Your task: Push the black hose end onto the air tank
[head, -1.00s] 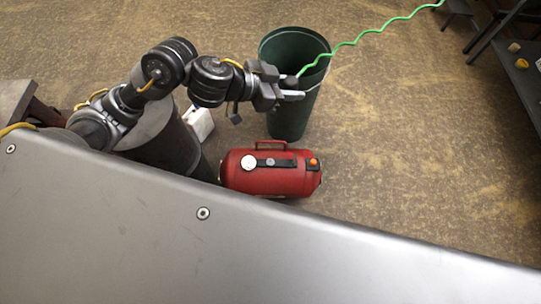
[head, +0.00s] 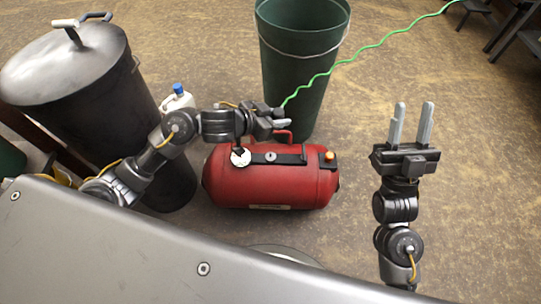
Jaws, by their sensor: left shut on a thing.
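The red air tank (head: 270,188) lies on its side on the floor, with a white gauge (head: 240,157), a black top strip and an orange knob (head: 329,155). My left gripper (head: 280,118) is shut on the dark end of the green coiled hose (head: 350,62), above and behind the tank near its red handle (head: 288,134). The hose end is mostly hidden between the fingers, and I cannot tell whether it touches the tank. My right gripper (head: 411,123) is open and empty, to the right of the tank, fingers pointing away from me.
A dark green bin (head: 297,70) stands right behind the tank. A black drum with a grey lid (head: 62,55) stands at left, with a white jug (head: 177,99) beside it. Dark furniture (head: 515,35) is at the far right. The floor at right is clear.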

